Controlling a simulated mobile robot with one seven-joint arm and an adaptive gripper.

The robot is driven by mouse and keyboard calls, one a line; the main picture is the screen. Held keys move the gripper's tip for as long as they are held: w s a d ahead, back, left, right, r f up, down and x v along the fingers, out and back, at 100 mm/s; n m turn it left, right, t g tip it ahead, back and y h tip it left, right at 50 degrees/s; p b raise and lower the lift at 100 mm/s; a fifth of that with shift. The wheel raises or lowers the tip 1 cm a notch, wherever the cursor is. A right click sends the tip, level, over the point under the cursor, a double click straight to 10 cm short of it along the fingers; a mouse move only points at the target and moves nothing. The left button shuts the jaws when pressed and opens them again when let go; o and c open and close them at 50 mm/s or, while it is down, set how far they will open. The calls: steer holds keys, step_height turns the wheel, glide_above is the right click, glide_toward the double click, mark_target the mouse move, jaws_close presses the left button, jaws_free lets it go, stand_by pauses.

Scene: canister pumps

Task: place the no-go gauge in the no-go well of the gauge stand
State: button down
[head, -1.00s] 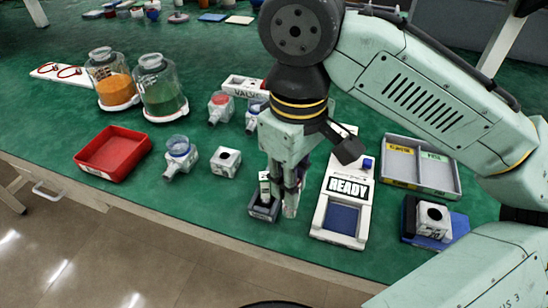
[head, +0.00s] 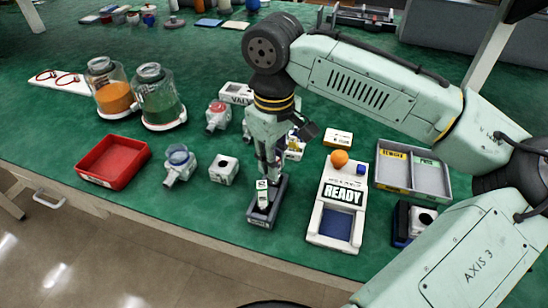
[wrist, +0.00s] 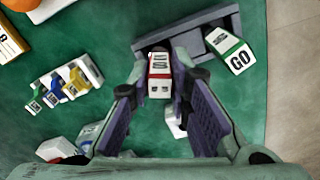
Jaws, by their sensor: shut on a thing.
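The gauge stand (head: 263,222) is a dark grey block near the table's front edge; it also shows at the top of the wrist view (wrist: 187,32). The green-banded GO gauge (wrist: 237,55) is at the stand's right part in the wrist view, and a white gauge (head: 262,193) shows at the stand's front in the head view. My gripper (wrist: 160,88) is shut on a white gauge with a red band (wrist: 159,70), its label unreadable. That gauge's tip overlaps the stand's left part in the wrist view; I cannot tell whether it is inside a well.
The READY device (head: 337,205) stands to the right of the stand, and a white block with a hole (head: 224,170) to the left. A red tray (head: 113,160) lies farther left. A small rack of coloured parts (wrist: 63,84) lies left of my gripper in the wrist view.

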steer(key=shift+f, duration=0.15)
steer(key=c, duration=1.5)
jaws_free()
step_height(320, 180, up, 12)
steer(key=shift+r+b, duration=0.25)
steer(key=shift+b, duration=0.15)
